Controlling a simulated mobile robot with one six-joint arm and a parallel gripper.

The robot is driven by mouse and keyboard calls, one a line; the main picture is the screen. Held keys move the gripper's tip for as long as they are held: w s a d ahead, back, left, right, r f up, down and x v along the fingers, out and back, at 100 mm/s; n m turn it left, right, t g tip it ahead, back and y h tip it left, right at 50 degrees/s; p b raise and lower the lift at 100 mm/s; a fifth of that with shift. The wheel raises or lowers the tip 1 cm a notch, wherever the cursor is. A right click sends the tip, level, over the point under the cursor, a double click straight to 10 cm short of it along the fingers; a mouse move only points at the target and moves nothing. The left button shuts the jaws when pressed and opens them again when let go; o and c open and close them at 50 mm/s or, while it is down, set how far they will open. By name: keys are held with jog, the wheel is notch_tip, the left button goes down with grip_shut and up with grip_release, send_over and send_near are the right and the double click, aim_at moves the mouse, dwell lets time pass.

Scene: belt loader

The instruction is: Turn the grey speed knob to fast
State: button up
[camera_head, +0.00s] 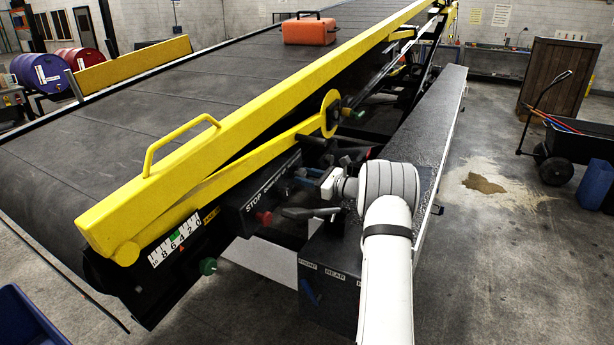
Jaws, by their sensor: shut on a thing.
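My gripper (297,193) is at the dark control box (245,205) on the near side of the belt loader. Its dark fingers point left towards the face of the box, and my white wrist is behind them on the right. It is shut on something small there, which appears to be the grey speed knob. The knob is hidden by the fingers and shadow, so I cannot make out its setting or its fast mark. A "STOP" label shows on the box, with a red button (263,218) below it.
The yellow rail (250,95) with its handle runs above the box. A green knob (207,266) sits lower left, near a numbered scale (176,240). A black side ledge (425,130) runs behind my arm. An orange case (309,31) rests on the belt.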

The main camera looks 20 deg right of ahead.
jog(key=shift+f+m, duration=0.1)
jog(key=shift+m, duration=0.6)
jog(key=o, duration=1)
jog(key=shift+c, duration=0.2)
jog(key=shift+s+d, duration=0.1)
jog(key=b+v, duration=0.1)
jog(key=v, duration=0.6)
jog(key=shift+s+d+b, duration=0.15)
jog(key=shift+s+b, duration=0.1)
jog(key=shift+b, duration=0.1)
